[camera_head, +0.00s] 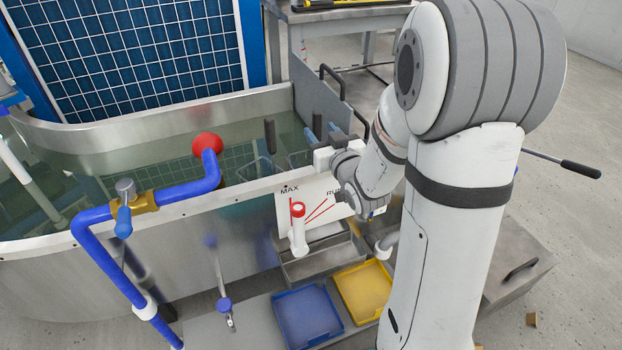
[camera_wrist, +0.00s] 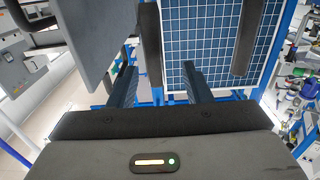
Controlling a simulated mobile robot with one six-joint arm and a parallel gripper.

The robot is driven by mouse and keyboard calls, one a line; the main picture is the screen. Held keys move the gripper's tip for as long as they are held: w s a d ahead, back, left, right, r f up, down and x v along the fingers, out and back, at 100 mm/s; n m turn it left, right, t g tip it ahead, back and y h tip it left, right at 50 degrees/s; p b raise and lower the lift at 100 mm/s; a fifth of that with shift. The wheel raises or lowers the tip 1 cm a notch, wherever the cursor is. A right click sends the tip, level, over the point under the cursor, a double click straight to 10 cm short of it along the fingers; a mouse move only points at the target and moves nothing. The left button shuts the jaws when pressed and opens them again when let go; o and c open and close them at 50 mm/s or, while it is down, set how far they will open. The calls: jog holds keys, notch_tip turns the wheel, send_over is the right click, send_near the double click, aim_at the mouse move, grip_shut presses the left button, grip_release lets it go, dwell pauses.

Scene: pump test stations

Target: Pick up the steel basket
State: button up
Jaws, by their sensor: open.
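My gripper (camera_head: 318,130) reaches over the near rim of the water tank (camera_head: 180,205) in the head view. Dark upright bars stand beyond the fingers in the wrist view, one at left (camera_wrist: 150,42) and one at right (camera_wrist: 249,35).
A grey plate (camera_wrist: 95,40) is close at left in the wrist view. A blue-framed panel (camera_head: 135,45) stands behind the tank. A steel trough (camera_head: 325,266), blue tray (camera_head: 306,315) and yellow tray (camera_head: 364,290) lie below.

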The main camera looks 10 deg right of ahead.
jog(key=b+x, duration=0.1)
jog(key=x, duration=0.6)
jog(key=shift+w+d+r+b, duration=0.2)
jog(key=shift+w+d+b, duration=0.05)
jog(key=shift+w+b, duration=0.1)
grip_shut()
